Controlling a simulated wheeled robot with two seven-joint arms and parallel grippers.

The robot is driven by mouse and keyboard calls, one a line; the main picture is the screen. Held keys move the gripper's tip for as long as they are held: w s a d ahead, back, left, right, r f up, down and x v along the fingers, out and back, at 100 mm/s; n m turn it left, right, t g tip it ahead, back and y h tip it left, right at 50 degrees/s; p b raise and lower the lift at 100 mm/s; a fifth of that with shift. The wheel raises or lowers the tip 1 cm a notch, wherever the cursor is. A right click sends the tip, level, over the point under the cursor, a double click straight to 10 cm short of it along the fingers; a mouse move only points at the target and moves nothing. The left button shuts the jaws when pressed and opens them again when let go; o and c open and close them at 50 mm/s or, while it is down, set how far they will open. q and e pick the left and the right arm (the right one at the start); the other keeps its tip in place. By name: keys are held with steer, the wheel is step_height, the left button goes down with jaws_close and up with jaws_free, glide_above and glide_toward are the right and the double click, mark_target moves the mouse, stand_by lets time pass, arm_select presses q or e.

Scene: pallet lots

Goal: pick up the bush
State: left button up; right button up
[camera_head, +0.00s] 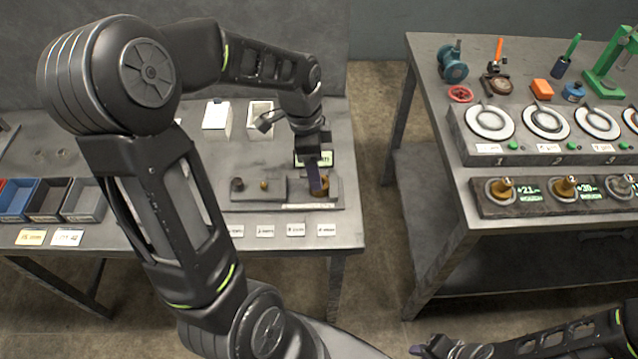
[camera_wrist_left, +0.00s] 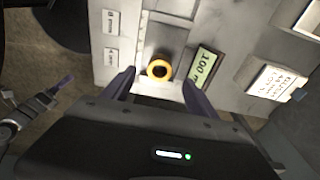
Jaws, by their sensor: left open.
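The bush (camera_wrist_left: 159,70) is a short brass-coloured ring with a dark bore, seen nearly end-on in the left wrist view. In the head view the bush (camera_head: 322,190) stands at the right end of a grey fixture (camera_head: 262,206) on the left table, partly hidden by my finger. My left gripper (camera_wrist_left: 157,86) is open, with one finger on each side of the bush and a gap to each. In the head view my left gripper (camera_head: 315,178) points down at it. My right gripper (camera_head: 420,350) is low at the bottom edge, its jaw opening unclear.
A lit display (camera_wrist_left: 203,66) stands close beside the bush. Small parts (camera_head: 264,185) sit on the fixture, with labels (camera_head: 265,230) in front. White bins (camera_head: 259,120) stand behind; blue and dark bins (camera_head: 48,200) are left. The right table (camera_head: 430,60) holds gauges and tools.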

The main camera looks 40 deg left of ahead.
mark_target(325, 181)
arm_select(q)
steer(key=shift+f, duration=0.2)
steer(key=f, duration=0.3)
steer(key=f+p, duration=0.1)
steer(key=f, duration=0.1)
steer(key=shift+w+d, duration=0.2)
steer(key=shift+d, duration=0.05)
steer(key=shift+c, duration=0.4)
jaws_close()
stand_by(0.6)
